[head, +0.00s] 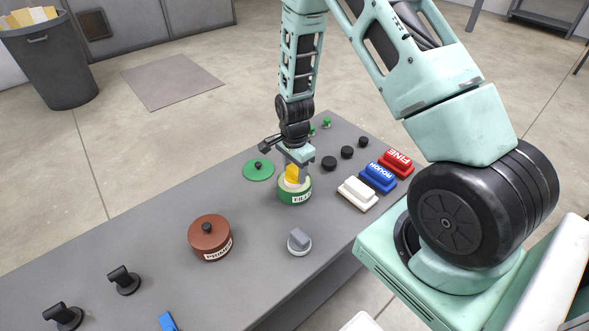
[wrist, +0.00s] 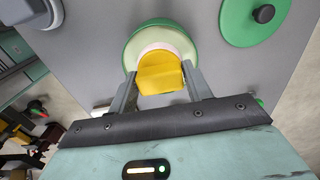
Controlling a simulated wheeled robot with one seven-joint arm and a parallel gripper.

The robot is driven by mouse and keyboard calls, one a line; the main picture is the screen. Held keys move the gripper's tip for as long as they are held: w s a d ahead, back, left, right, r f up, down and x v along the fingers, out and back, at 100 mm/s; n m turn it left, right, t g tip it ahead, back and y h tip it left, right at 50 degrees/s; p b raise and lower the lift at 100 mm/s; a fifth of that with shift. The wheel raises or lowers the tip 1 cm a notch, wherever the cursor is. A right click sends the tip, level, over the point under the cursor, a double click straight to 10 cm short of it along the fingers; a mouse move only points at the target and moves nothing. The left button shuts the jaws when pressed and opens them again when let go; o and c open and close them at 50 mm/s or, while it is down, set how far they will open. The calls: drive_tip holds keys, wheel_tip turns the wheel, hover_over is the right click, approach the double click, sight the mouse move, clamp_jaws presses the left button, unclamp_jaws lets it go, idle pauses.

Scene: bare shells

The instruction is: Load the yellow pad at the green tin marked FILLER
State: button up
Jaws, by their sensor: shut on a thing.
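The green tin marked FILLER (head: 295,192) stands open on the grey bench, and its pale filling shows at the top. It also shows in the wrist view (wrist: 133,50). My gripper (head: 297,170) is directly over the tin with its fingers pointing down. It is shut on the yellow pad (wrist: 161,75), which sits between the fingers at the tin's mouth. The pad also shows in the head view (head: 291,173). A pale round part shows beyond the pad. I cannot tell whether the pad touches the filling. The tin's green lid (head: 258,170) lies flat beside it with a black knob.
A closed brown PRIMER tin (head: 209,238) and a grey block on a white round base (head: 299,242) stand nearer. White (head: 357,194), blue ROUGH (head: 378,178) and red FINE (head: 396,163) blocks line the right edge. Black knobs (head: 329,163) stand behind. Bare bench lies left of the tin.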

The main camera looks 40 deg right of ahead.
sight(292, 171)
drive_tip(key=shift+r+p, duration=2.85)
drive_tip(key=shift+r, duration=0.7)
drive_tip(key=shift+f, duration=0.1)
drive_tip(key=n, duration=0.1)
drive_tip(key=a+n, duration=0.1)
drive_tip(key=shift+s+n, duration=0.2)
drive_tip(key=shift+n, duration=0.2)
drive_tip(key=a+n, duration=0.1)
drive_tip(key=n, duration=0.4)
drive_tip(key=s+a+n, duration=0.1)
drive_tip(key=a+n, duration=0.1)
drive_tip(key=n, duration=0.3)
drive_tip(key=s+a+n, duration=0.1)
drive_tip(key=a+n, duration=0.1)
drive_tip(key=n, duration=0.2)
drive_tip(key=shift+s+a+f+n, duration=0.1)
drive_tip(key=shift+s+f+n, duration=0.15)
drive_tip(key=shift+n, duration=0.15)
